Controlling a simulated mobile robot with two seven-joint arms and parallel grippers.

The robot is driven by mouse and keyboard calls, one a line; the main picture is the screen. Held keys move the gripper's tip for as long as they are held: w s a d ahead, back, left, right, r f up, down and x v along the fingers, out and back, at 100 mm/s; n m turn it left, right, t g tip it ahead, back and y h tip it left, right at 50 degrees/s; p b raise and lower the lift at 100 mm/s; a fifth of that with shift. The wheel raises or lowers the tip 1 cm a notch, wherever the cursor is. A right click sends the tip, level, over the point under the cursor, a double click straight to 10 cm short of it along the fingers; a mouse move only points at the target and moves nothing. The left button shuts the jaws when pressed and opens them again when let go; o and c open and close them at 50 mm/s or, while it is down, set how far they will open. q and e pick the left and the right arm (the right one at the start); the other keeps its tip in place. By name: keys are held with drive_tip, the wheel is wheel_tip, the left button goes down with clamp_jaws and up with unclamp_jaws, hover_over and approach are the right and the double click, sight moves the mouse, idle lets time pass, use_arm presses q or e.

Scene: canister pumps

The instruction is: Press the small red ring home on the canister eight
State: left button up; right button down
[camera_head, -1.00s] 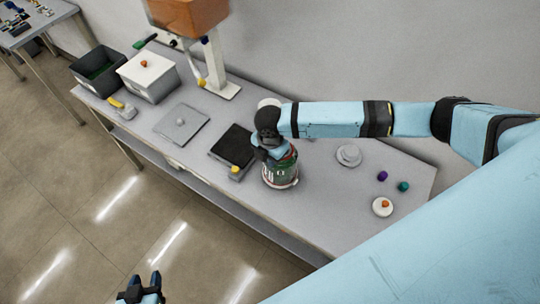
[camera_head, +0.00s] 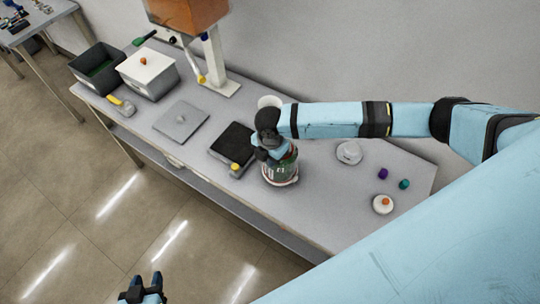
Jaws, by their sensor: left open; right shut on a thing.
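A dark green canister (camera_head: 281,172) with a pale label and pale base rim stands upright near the front edge of the bench. Its number is too small to read. My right gripper (camera_head: 272,152) points down at the canister's top and covers most of it. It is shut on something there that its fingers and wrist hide. A trace of red shows at the canister's upper edge, too small to tell whether it is the red ring. My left gripper (camera_head: 143,288) is open and empty, low in the picture over the floor, away from the bench.
Left of the canister are a dark pad (camera_head: 233,142), a grey plate (camera_head: 181,121), a white box (camera_head: 149,74) and a dark bin (camera_head: 98,66). On the right lie a round grey piece (camera_head: 349,152), a purple piece (camera_head: 383,174), a teal piece (camera_head: 404,184) and a white disc (camera_head: 382,204).

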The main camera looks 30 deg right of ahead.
use_arm(q)
drive_tip(key=shift+w+r, duration=0.15)
drive_tip(key=shift+w, duration=0.1)
use_arm(e)
drive_tip(key=c, duration=1.1)
unclamp_jaws()
drive_tip(key=shift+f, duration=0.1)
drive_tip(key=shift+c, duration=0.2)
use_arm(q)
drive_tip(key=shift+s+f, duration=0.3)
drive_tip(key=shift+s, duration=0.15)
use_arm(e)
drive_tip(key=shift+o, duration=1)
drive_tip(key=o, duration=0.5)
drive_tip(key=shift+c, duration=0.2)
use_arm(q)
drive_tip(key=shift+w+r, duration=0.3)
drive_tip(key=shift+w, duration=0.2)
drive_tip(key=shift+s+r, duration=0.1)
drive_tip(key=shift+s, duration=0.2)
use_arm(e)
drive_tip(key=shift+s+a, duration=0.15)
drive_tip(key=shift+a, duration=0.25)
